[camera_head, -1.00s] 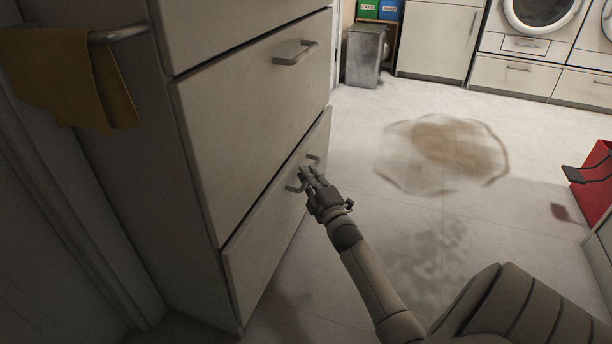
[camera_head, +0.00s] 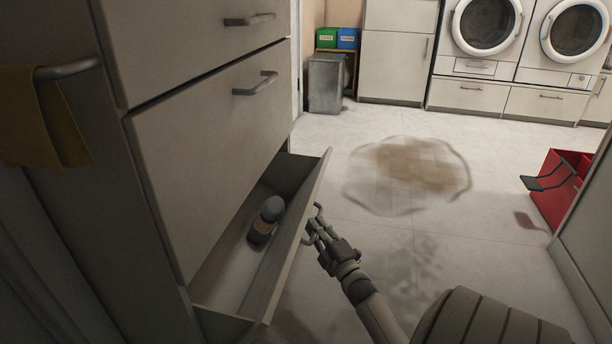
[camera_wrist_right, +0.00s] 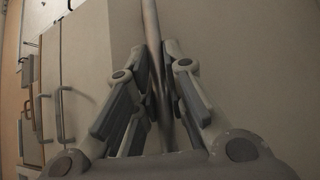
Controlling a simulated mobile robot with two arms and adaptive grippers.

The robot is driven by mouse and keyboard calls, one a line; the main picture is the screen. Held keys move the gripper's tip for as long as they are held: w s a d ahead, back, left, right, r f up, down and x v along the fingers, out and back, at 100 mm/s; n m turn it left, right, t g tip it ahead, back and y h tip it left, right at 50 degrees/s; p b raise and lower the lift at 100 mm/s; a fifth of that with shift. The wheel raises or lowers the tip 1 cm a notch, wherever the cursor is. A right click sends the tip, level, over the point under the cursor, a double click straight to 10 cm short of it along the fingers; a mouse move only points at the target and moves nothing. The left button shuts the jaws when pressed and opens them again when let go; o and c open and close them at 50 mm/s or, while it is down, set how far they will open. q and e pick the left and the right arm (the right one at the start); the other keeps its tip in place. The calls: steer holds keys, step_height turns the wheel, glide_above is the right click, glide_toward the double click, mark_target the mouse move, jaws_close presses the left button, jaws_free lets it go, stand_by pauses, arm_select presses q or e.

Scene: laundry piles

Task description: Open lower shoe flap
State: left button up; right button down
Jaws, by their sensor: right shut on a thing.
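The lower shoe flap (camera_head: 290,245) of the tall cabinet is tilted open, its top edge leaning out to the right. A dark shoe (camera_head: 266,220) lies inside it. My right gripper (camera_head: 317,228) is at the outer face of the flap, shut on the flap's handle (camera_head: 318,211). In the right wrist view the gripper fingers (camera_wrist_right: 158,95) close around the handle bar (camera_wrist_right: 152,40). My left gripper is in neither current view.
The upper flap (camera_head: 215,150) is shut. A yellow cloth (camera_head: 45,120) hangs from a rail at the left. A red container (camera_head: 562,190) stands at the right. A grey bin (camera_head: 325,84) and washing machines (camera_head: 487,25) are at the back. The floor between is mostly open, with a stain-like patch.

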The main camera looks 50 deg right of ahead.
steer(key=s+d+f+b, duration=0.2)
steer(key=s+f+b, duration=0.1)
steer(key=f, duration=0.4)
steer(key=shift+s+d, duration=0.2)
steer(key=shift+s, duration=0.65)
steer(key=shift+f, duration=0.1)
steer(key=c, duration=1.8)
jaws_free()
steer(key=shift+w, duration=0.1)
steer(key=shift+o, duration=0.2)
